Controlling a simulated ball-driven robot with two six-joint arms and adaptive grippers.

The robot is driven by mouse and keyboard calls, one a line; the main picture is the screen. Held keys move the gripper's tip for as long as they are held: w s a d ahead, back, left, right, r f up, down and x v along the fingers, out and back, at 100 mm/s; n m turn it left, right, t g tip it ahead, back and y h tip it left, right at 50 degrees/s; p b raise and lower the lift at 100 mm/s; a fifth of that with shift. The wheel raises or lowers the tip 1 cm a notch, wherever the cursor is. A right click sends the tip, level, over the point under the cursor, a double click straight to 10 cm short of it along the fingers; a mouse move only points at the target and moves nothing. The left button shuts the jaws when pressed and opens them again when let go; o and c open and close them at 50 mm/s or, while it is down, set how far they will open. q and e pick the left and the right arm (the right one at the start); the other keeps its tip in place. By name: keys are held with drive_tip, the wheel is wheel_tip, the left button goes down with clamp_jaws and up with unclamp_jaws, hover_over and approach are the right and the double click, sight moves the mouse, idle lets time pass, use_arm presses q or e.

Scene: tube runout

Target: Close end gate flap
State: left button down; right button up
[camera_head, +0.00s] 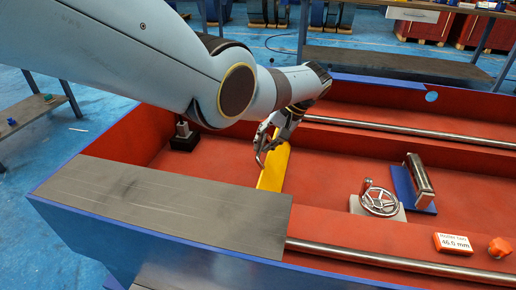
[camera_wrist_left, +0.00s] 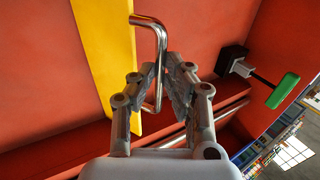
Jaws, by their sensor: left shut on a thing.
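The end gate flap is a yellow plate (camera_head: 272,172) inside the red trough, just right of the grey cover plate. In the left wrist view the yellow flap (camera_wrist_left: 108,45) carries a bent metal bar handle (camera_wrist_left: 157,35). My left gripper (camera_head: 268,148) is at the flap's upper part in the head view. In the left wrist view my left gripper (camera_wrist_left: 162,82) is shut on the handle, its fingers on either side of the bar. The flap's exact tilt is hard to tell. My right gripper is not in view.
A grey cover plate (camera_head: 165,205) lies over the trough's near left end. A black-based lever (camera_head: 184,140) stands behind; its green grip (camera_wrist_left: 284,90) shows in the wrist view. A handwheel (camera_head: 380,202), a blue-based roller (camera_head: 418,180) and an orange knob (camera_head: 499,247) are at right.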

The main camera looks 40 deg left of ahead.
use_arm(q)
drive_tip(key=w+d+b, duration=0.2)
drive_tip(key=d, duration=0.4)
drive_tip(key=shift+d, duration=0.25)
drive_tip(key=c, duration=1.8)
unclamp_jaws()
drive_tip(key=o, duration=0.4)
drive_tip(key=shift+w+a+f, duration=0.15)
drive_tip(key=shift+a+f, duration=0.05)
drive_tip(key=shift+a, duration=0.05)
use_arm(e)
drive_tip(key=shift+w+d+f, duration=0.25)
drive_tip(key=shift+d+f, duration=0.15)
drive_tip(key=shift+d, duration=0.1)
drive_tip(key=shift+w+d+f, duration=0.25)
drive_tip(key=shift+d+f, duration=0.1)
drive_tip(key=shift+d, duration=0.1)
use_arm(q)
drive_tip(key=shift+w+a+r, duration=0.1)
drive_tip(key=shift+r, duration=0.1)
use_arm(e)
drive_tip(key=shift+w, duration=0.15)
